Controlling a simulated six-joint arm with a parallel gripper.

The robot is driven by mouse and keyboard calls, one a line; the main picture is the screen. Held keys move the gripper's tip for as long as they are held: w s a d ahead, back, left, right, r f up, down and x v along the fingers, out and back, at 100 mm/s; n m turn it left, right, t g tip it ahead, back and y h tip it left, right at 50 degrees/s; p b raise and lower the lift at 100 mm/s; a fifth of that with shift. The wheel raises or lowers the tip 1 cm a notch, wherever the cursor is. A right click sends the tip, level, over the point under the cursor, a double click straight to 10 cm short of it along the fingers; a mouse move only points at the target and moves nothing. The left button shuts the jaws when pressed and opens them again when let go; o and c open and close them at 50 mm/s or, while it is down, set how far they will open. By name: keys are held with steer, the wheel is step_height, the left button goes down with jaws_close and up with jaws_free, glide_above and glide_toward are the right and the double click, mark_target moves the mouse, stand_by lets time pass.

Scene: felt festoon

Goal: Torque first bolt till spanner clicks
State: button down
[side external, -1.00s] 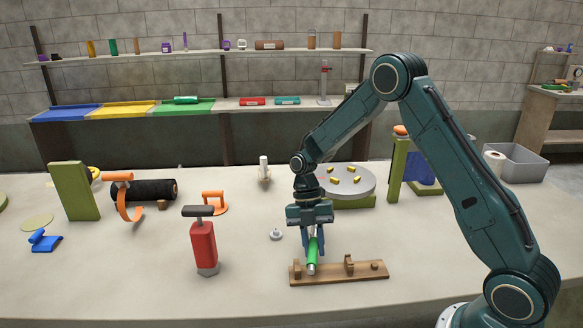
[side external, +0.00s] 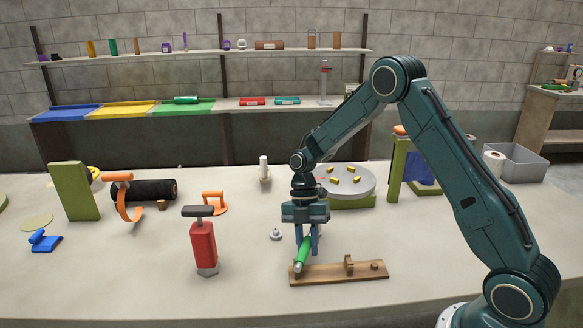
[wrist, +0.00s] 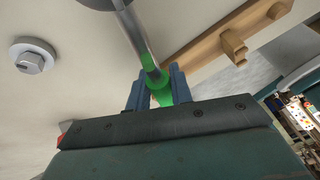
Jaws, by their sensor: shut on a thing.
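My gripper (side external: 307,238) is shut on the green handle of the spanner (side external: 304,250). The spanner tilts, its silver end lower left over the left end of the wooden rack; I cannot tell if they touch. In the wrist view the green grip (wrist: 156,84) sits between my blue fingers (wrist: 158,88), and a metal shaft runs up to a dark round part cut by the top edge. A grey hex-headed bolt (side external: 276,234) stands on the table left of my gripper and also shows in the wrist view (wrist: 32,58). Several yellow pieces lie on a grey disc (side external: 365,186) behind.
The wooden rack (side external: 335,274) with small upright pegs lies just below my gripper. A red bottle-like object with a dark top (side external: 203,245) stands to the left. An orange clamp (side external: 215,201) and a white post (side external: 264,170) stand farther back.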

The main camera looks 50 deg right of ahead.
steer(key=shift+w+a, duration=0.1)
steer(key=shift+r, duration=2.05)
steer(key=shift+w, duration=0.1)
